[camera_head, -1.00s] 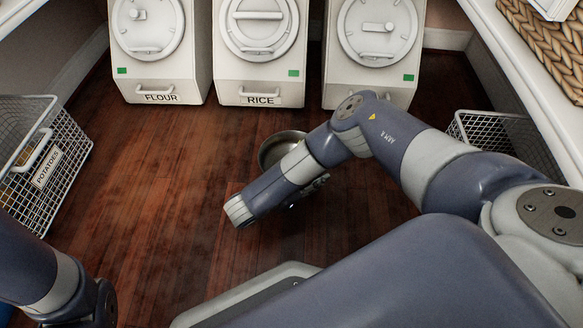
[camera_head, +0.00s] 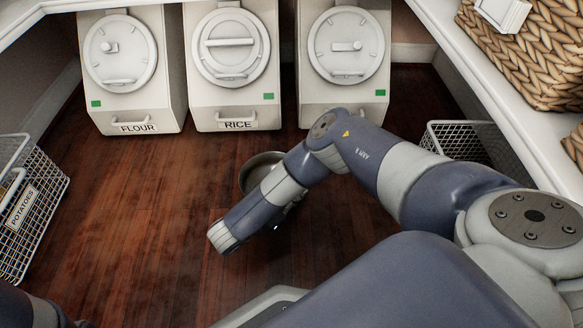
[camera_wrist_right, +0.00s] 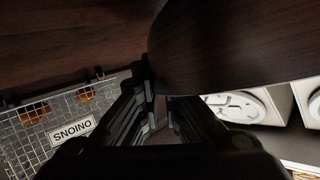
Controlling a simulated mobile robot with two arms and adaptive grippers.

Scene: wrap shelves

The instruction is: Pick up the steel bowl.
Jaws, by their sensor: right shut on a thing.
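The steel bowl (camera_head: 258,170) is on or just above the wooden floor in front of the rice bin in the head view, partly hidden behind my right arm. In the right wrist view, a dark, smooth curved surface, apparently the bowl (camera_wrist_right: 235,45), fills the upper right and mirrors the wood. My right gripper (camera_wrist_right: 158,92) is shut on the bowl's edge there. In the head view that gripper is mostly hidden under my forearm. Of my left arm only a bit shows at the bottom left corner; its gripper is out of view.
White flour (camera_head: 131,75), rice (camera_head: 235,70) and third (camera_head: 343,60) bins stand along the back. A wire potatoes basket (camera_head: 40,225) is at left, another wire basket (camera_head: 455,135) at right under a white shelf (camera_head: 480,85). The floor (camera_head: 130,210) at left centre is clear.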

